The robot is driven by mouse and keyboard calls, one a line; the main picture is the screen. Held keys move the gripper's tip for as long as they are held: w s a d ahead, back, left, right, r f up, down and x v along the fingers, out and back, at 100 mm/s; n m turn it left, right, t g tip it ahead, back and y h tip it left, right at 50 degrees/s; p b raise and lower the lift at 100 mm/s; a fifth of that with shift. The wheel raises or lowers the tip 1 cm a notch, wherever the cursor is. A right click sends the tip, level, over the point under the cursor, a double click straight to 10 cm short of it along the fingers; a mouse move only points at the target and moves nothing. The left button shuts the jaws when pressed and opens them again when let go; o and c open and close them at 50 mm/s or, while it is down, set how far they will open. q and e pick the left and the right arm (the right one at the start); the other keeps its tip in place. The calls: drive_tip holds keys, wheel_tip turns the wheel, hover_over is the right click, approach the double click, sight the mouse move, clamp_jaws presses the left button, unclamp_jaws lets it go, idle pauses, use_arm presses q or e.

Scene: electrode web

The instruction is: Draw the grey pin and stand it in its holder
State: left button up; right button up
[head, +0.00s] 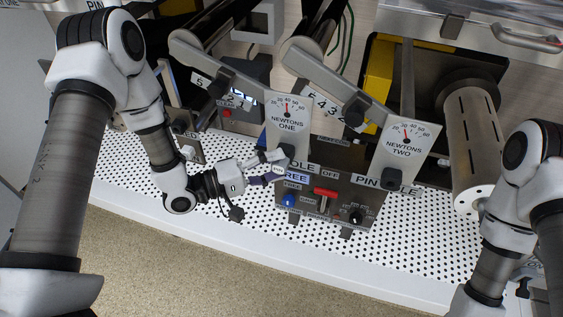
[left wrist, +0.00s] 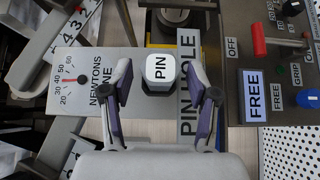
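The pin (left wrist: 160,76) shows in the left wrist view as a dark grey block with a white cap marked PIN. It stands next to the PIN HOLE label, by the lower end of the NEWTONS ONE plate (head: 287,118). My left gripper (head: 281,165) is at that plate in the head view. In the left wrist view its two fingers (left wrist: 161,92) are apart, one on each side of the pin, with gaps visible between them and the cap. How deep the pin sits is hidden. My right arm shows at the right edge, but its gripper is not in view. I cannot make out the holder.
A control panel (head: 327,213) with a red lever (head: 325,194) and blue knob (head: 290,200) is close to my left gripper. The NEWTONS TWO plate (head: 404,143) and a slotted grey cylinder (head: 472,140) are to the right. The white perforated deck (head: 130,178) has free room in front.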

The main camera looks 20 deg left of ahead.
use_arm(q)
clamp_jaws()
drive_tip(key=shift+s, duration=0.65)
drive_tip(key=shift+s+p, duration=0.55)
drive_tip(key=shift+s, duration=1.3)
drive_tip(key=shift+w+a, duration=0.1)
